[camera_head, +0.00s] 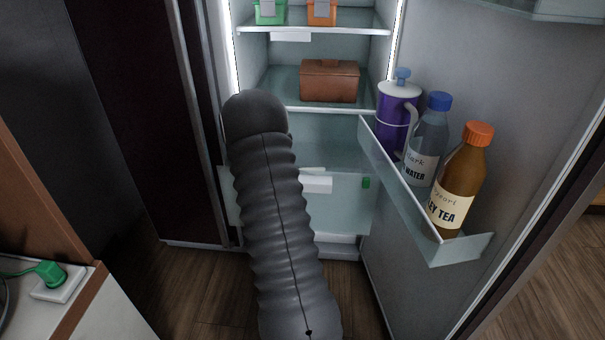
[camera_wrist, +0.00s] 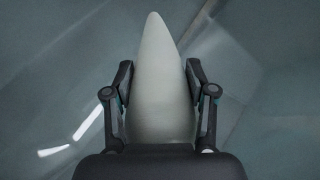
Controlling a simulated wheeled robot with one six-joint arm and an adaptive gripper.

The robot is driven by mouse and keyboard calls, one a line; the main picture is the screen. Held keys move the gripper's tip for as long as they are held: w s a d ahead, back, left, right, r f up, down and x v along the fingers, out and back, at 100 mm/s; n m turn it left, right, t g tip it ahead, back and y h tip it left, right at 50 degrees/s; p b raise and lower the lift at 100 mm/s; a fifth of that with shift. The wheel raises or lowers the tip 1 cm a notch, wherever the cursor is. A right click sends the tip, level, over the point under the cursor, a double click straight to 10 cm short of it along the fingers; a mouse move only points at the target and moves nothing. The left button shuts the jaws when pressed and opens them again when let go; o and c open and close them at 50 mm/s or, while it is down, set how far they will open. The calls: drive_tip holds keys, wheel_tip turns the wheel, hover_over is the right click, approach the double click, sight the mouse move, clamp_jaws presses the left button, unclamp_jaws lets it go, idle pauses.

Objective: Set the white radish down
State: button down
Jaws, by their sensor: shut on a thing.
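The white radish (camera_wrist: 160,80) is pale and tapered, and its pointed tip faces up in the wrist view. My gripper (camera_wrist: 160,90) is shut on it, with one finger pressed against each side. Behind the radish is a smooth grey-blue surface with light streaks; I cannot tell whether the radish touches it. In the head view my arm reaches into the open fridge, and it hides the gripper and the radish there.
A fridge shelf (camera_head: 300,107) holds a brown box (camera_head: 329,81). The upper shelf has a green container (camera_head: 270,12) and an orange container (camera_head: 322,12). The open door's bin (camera_head: 405,200) holds a purple pitcher (camera_head: 397,115), a water bottle (camera_head: 427,140) and a tea bottle (camera_head: 461,185).

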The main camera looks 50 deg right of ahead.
drive_tip(key=shift+f, duration=0.1)
drive_tip(key=shift+c, duration=1.9)
unclamp_jaws()
drive_tip(key=shift+w+a+r+p, duration=0.1)
drive_tip(key=shift+a+r+p, duration=0.05)
drive_tip(key=shift+r+p, duration=0.7)
drive_tip(key=v, duration=1.1)
drive_tip(key=shift+a, duration=0.25)
